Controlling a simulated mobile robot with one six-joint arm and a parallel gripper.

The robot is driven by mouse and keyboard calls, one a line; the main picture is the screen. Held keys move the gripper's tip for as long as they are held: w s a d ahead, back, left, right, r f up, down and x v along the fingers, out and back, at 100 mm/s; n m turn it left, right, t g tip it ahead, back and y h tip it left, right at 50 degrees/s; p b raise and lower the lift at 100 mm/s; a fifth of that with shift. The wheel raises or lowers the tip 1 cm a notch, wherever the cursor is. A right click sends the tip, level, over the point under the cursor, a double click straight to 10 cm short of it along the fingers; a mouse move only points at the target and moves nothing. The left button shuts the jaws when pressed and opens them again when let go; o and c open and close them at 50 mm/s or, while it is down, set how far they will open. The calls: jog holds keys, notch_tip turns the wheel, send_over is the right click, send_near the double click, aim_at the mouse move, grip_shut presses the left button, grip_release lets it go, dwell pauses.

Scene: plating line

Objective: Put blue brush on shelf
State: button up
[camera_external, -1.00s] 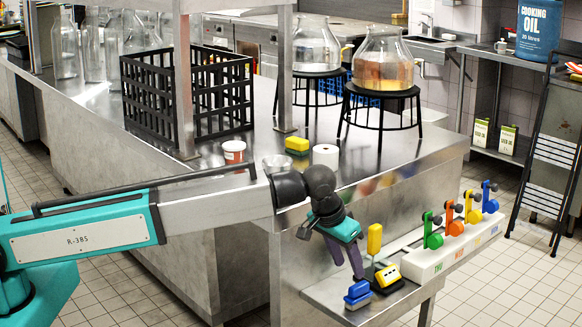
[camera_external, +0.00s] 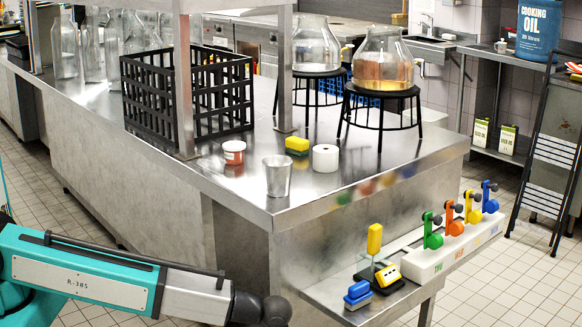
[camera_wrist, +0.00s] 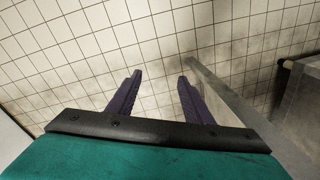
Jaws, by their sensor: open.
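A blue brush (camera_external: 358,295) with a pale band sits at the near end of a low steel shelf (camera_external: 322,292) on the end of the counter. It stands at the left of a small black stand (camera_external: 385,282). My gripper shows in the wrist view (camera_wrist: 160,75), its two purple fingers apart with only floor tiles between them. In the external view my arm reaches to the bottom edge and the gripper lies below the picture. It is left of the low shelf, apart from the brush. The brush is not in the wrist view.
A yellow upright piece (camera_external: 374,240) and a yellow brush (camera_external: 387,275) are at the stand. A white rack (camera_external: 440,258) holds several coloured pieces behind them. A metal cup (camera_external: 277,176) stands near the counter's edge. The counter's side shows at right in the wrist view.

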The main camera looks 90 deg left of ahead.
jog(key=s+d+f+m+g, duration=0.1)
jog(key=s+d+f, duration=0.3)
jog(key=s, duration=0.7)
jog(key=s+d+f+m+g, duration=0.2)
jog(key=s+d+f, duration=0.2)
jog(key=s+f, duration=0.4)
jog(key=s+d+f+m+g+h, duration=0.1)
jog(key=s+d+f, duration=0.3)
jog(key=s, duration=1.2)
notch_tip(320, 180, down, 2)
jog(key=shift+d+f+m+g, duration=0.1)
jog(key=shift+d+m+g, duration=0.25)
jog(key=shift+g, duration=0.25)
notch_tip(320, 180, up, 6)
jog(key=p, duration=0.5)
jog(key=shift+s+a+f, duration=0.1)
jog(key=shift+s+f, duration=0.05)
jog(key=shift+f, duration=0.1)
